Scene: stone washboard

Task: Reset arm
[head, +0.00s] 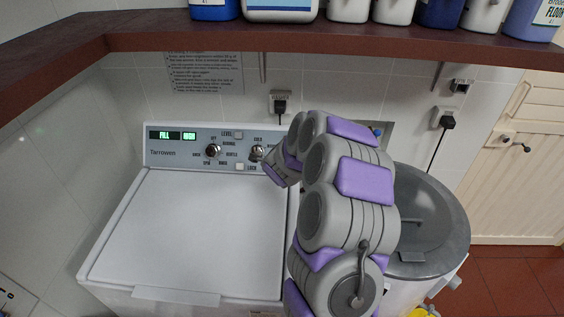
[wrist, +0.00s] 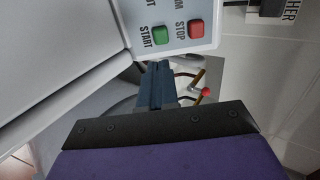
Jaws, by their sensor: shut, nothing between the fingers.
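My arm, grey with purple pads, rises in the head view and is bent over the right side of the white washing machine (head: 190,230). Its far end hangs by the right part of the control panel (head: 185,150). My gripper's fingertips cannot be made out in the head view. In the wrist view my gripper (wrist: 158,72) shows as blue fingers in front of a black plate and purple body. The fingers are shut and empty. They point toward the panel's edge, just below the green START button (wrist: 160,35) and the red STOP button (wrist: 196,28). Contact cannot be told.
A round grey-lidded drum (head: 440,225) stands right of the machine, partly behind my arm. A dark red shelf (head: 400,35) with bottles runs above. Plugs and cords (head: 447,120) are on the tiled wall. A cream door (head: 520,170) and red floor (head: 515,275) are at right.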

